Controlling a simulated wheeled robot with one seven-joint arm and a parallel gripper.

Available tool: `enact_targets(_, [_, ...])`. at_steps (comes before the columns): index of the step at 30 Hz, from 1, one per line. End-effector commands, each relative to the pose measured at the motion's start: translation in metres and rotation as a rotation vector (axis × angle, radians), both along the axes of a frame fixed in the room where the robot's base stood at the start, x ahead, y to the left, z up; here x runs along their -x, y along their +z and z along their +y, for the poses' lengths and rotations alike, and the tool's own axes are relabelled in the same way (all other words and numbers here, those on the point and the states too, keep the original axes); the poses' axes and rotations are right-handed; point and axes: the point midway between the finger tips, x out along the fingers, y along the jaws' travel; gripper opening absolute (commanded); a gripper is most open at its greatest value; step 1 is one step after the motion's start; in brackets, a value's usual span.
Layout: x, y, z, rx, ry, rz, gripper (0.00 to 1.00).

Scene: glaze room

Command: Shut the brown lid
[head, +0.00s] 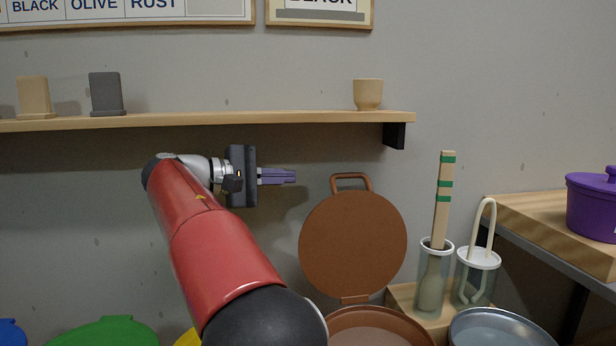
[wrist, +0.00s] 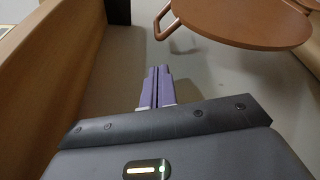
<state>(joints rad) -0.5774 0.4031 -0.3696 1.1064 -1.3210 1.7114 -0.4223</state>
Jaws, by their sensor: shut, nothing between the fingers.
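The brown lid (head: 353,245) stands open and upright, hinged at its bottom edge to a brown round container (head: 380,322) whose rim shows at the bottom of the head view. A loop handle (head: 351,181) is at the lid's top. My gripper (head: 293,176) is shut and empty, left of the handle and about level with it, apart from the lid. In the wrist view my gripper (wrist: 159,72) points ahead with its fingers together. The lid (wrist: 245,18) shows there at the upper right, its handle (wrist: 168,20) just beyond and right of the fingertips.
A wooden shelf (head: 210,121) with cups runs above my gripper. Right of the lid stand a glass holder with a green-banded stick (head: 443,200) and another with a white loop (head: 484,230). A green lid (head: 110,331) is at lower left. A purple pot (head: 592,208) sits far right.

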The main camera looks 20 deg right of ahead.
Motion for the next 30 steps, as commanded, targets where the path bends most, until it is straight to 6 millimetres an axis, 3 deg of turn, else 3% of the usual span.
enact_targets(15, [-0.008,-0.01,-0.082,-0.002,-0.003,0.0,0.0])
enact_targets(21, [-0.01,-0.012,-0.096,-0.003,-0.001,-0.001,0.0])
enact_targets(30, [-0.011,-0.012,-0.097,-0.002,0.0,-0.001,0.0])
